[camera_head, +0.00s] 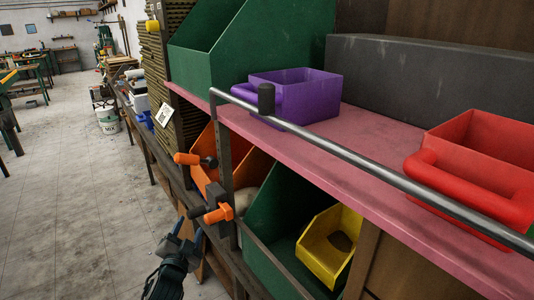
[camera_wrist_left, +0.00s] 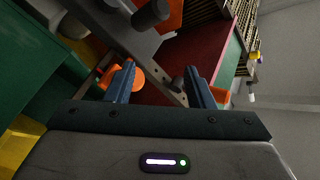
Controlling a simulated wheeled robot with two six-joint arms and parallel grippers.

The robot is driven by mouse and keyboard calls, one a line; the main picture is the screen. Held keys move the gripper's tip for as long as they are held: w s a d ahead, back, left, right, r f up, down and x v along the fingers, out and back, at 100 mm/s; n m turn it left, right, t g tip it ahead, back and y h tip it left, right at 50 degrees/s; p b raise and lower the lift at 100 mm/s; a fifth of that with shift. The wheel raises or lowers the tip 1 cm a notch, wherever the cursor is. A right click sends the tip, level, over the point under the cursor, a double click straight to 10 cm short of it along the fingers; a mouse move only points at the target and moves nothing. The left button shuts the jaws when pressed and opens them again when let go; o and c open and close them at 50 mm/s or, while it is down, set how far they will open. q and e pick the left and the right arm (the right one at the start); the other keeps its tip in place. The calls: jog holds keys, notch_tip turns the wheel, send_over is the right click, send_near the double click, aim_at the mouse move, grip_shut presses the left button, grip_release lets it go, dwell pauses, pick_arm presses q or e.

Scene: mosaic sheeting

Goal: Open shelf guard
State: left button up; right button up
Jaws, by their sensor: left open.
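The shelf guard is a grey metal bar (camera_head: 375,170) running along the front of the pink shelf (camera_head: 320,152), with a black knob (camera_head: 266,98) near its far end. A dark upright post (camera_head: 224,150) stands below that end. Two orange-handled fittings show at the post, an upper one (camera_head: 187,158) and a lower one (camera_head: 220,213). My left gripper (camera_head: 189,229) is open and empty, just below and left of the lower fitting. In the left wrist view, an orange part (camera_wrist_left: 133,82) shows beyond the open fingers (camera_wrist_left: 159,69). Contact cannot be told. My right gripper is not in view.
A purple bin (camera_head: 300,95) and a red bin (camera_head: 485,150) stand on the pink shelf behind the bar. A green bin (camera_head: 215,50) stands at the far end. A yellow bin (camera_head: 325,250) sits below. Open floor (camera_head: 75,190) lies to the left.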

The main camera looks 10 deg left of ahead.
pick_arm(q)
jog(key=s+d+r+m+t+h+b, duration=0.1)
jog(key=d+r+m+h, duration=0.3)
jog(key=r+m+h, duration=1)
jog(key=d+r+m+h+b, duration=0.1)
jog(key=d+r+m+h, duration=0.3)
jog(key=r+m+h, duration=0.95)
jog(key=m+g+y, duration=0.3)
jog(key=m+g, duration=1.2)
jog(key=g, duration=0.3)
send_near(267, 97)
notch_tip(267, 97, up, 2)
jog(key=w+a, duration=0.1)
jog(key=w, duration=0.2)
jog(key=r+m+g+y+p, duration=0.1)
jog(key=r+m+g+y, duration=0.1)
jog(key=m+y, duration=0.25)
jog(key=shift+n, duration=0.3)
jog(key=d+p, duration=0.1)
jog(key=d, duration=0.2)
jog(key=d+p, duration=0.3)
jog(key=d, duration=0.2)
jog(key=shift+s+d, duration=0.3)
jog(key=shift+s, duration=0.1)
jog(key=shift+d+f+p, duration=0.2)
jog(key=shift+d+p, duration=0.2)
jog(key=shift+d, duration=0.25)
